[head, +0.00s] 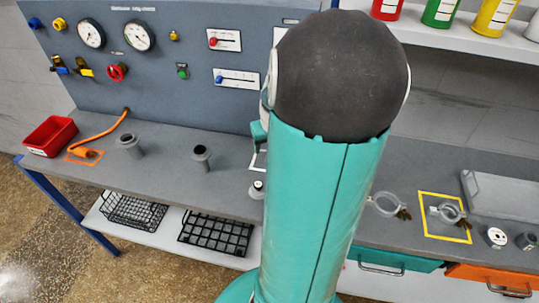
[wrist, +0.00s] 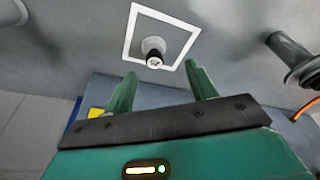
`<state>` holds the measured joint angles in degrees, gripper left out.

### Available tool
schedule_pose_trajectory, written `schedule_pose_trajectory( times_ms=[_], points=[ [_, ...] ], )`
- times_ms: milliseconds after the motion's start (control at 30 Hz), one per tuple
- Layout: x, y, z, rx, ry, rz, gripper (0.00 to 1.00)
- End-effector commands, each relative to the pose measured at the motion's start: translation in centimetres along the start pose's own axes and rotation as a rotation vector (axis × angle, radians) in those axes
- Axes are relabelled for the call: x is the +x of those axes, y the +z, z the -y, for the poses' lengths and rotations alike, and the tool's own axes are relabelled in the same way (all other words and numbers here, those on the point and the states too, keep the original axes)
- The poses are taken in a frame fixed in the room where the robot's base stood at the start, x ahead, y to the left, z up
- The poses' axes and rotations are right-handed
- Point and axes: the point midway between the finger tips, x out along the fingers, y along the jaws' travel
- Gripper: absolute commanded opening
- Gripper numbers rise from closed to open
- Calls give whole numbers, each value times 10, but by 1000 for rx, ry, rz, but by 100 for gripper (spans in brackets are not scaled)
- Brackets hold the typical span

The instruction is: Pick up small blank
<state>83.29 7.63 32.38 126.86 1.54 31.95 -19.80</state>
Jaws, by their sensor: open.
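My gripper (wrist: 160,69) is open and empty. Its two green fingers are spread, with the piece between and beyond their tips, apart from them. A small grey round piece (head: 257,189) shows just left of my arm there.
A flanged pipe stub (wrist: 300,65) stands at the right of the wrist view. The head view shows two stubs (head: 202,157) (head: 129,145), a red bin (head: 50,136), an orange hose (head: 103,137), a clamp in a yellow square (head: 447,213) and a control panel (head: 170,60).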

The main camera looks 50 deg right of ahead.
Motion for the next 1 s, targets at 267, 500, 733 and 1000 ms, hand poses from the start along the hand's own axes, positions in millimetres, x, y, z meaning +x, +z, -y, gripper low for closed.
schedule_pose_trajectory(
  times_ms=[267,500,733,1000],
  points=[
    [32,3,-7,-1,-4,3,57],
    [52,2,-7,-2,-2,0,57],
    [52,2,-8,-2,0,0,53],
    [52,2,-7,-2,-1,0,9]
  ],
)
